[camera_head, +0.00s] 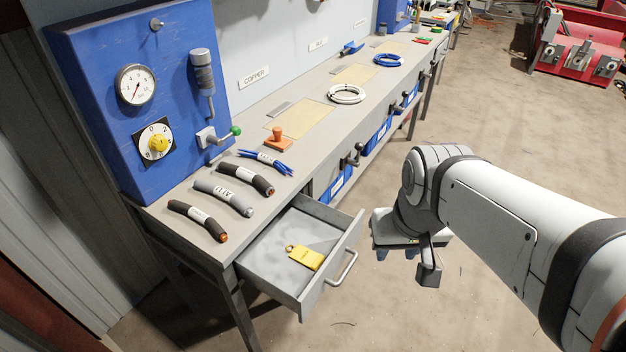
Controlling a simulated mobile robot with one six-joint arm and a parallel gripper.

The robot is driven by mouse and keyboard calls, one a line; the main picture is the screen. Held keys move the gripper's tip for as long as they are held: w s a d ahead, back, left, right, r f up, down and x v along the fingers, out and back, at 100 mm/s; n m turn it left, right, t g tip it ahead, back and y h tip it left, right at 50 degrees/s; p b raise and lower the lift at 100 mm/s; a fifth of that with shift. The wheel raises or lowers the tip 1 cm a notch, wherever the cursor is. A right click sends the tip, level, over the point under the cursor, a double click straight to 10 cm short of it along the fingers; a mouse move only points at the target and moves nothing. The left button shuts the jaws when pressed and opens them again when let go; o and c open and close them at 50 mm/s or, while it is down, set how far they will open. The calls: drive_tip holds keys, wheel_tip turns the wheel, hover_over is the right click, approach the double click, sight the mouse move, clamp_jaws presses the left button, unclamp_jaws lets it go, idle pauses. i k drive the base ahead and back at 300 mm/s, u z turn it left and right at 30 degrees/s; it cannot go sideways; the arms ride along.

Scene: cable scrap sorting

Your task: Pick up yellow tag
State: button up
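The yellow tag (306,257) lies flat in the open drawer (268,276) at the near end of the bench, with a small ring at its left end. The drawer has a grey floor and a metal handle on its front. My gripper (396,254) is to the right of the drawer, out over the floor, pointing down and apart from the tag.
Several cable pieces (222,198) lie on the bench above the drawer. A blue panel (92,68) with gauge, dial and lever stands at the left. An orange-handled stamp (277,140), a white coil (347,94) and a blue coil (388,60) sit further along. Floor right of the drawer is clear.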

sight(305, 256)
drive_tip(key=u, duration=2.8)
drive_tip(key=k, duration=1)
drive_tip(key=z, duration=1.55)
drive_tip(key=i, duration=0.9)
drive_tip(key=u, duration=0.05)
